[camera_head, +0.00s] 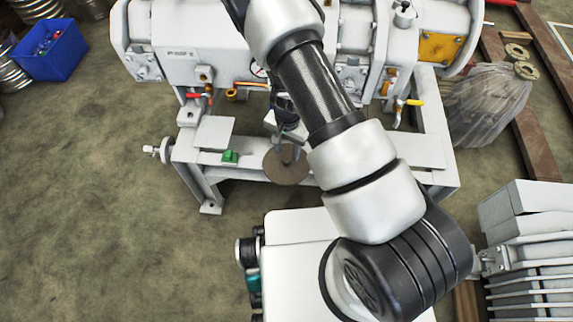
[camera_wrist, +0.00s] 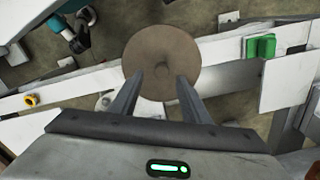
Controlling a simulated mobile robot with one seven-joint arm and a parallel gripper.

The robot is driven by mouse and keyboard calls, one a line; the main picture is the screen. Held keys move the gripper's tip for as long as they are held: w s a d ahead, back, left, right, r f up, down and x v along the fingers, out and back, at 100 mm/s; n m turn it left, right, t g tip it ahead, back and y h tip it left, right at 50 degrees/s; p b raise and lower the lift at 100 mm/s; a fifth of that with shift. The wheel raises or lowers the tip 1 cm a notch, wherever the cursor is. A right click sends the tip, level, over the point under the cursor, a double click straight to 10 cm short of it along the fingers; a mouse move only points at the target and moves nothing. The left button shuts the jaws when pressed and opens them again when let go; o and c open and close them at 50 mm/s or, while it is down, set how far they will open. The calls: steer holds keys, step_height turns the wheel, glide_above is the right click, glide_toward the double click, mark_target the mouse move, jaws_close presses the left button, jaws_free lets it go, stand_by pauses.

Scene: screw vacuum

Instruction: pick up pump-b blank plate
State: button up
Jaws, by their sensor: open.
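A round, flat brown plate (camera_head: 286,167), which I take to be the blank plate, shows at the white pump frame below my arm. In the wrist view the plate (camera_wrist: 161,48) faces the camera, with a small knob-like spot near its middle. My gripper (camera_wrist: 159,74) is open, its two grey fingers apart on either side of that spot and overlapping the plate's lower part in the picture. I cannot tell whether the fingers touch the plate. In the head view my gripper (camera_head: 287,154) is partly hidden by its own wrist, just above the plate.
A green block (camera_head: 230,156) sits on the white frame (camera_head: 408,150) left of the plate. The white pump (camera_head: 195,45) stands behind, with red and yellow-handled valves. A blue bin (camera_head: 50,48) is at upper left. A wrapped bundle (camera_head: 485,105) is at right. Floor at left is clear.

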mark_target(286, 159)
steer(key=shift+w+a+f+b, duration=0.1)
steer(key=shift+f+b, duration=0.35)
steer(key=shift+f, duration=0.95)
steer(key=shift+w+f+b, duration=0.1)
steer(key=shift+f+b, duration=0.3)
steer(key=shift+f, duration=0.95)
jaws_close()
